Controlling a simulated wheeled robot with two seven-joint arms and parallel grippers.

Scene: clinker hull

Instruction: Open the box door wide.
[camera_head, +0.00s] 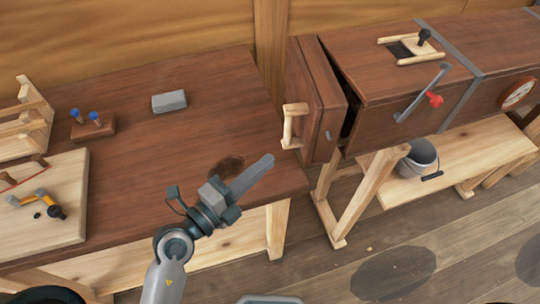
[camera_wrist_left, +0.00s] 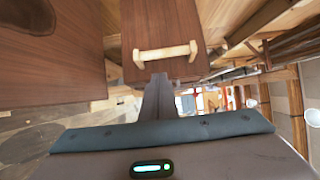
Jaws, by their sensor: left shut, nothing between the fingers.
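The box (camera_head: 385,60) is a long dark wooden case at the right. Its door (camera_head: 318,100) is the thick panel at the box's left end and carries a pale wooden bar handle (camera_head: 291,126). A dark gap shows between door and box, so the door stands slightly ajar. In the left wrist view the handle (camera_wrist_left: 150,54) lies across the door (camera_wrist_left: 160,18), just beyond my fingertips. My left gripper (camera_head: 267,161) is shut and empty, below and left of the handle, apart from it in the head view. My right gripper is not in view.
A dark workbench (camera_head: 130,120) fills the left, with a grey block (camera_head: 169,102) and a peg block (camera_head: 93,127) on it. The box rests on a pale trestle (camera_head: 380,180) with a grey bucket (camera_head: 418,160). A lever with a red knob (camera_head: 434,99) is on the box's front.

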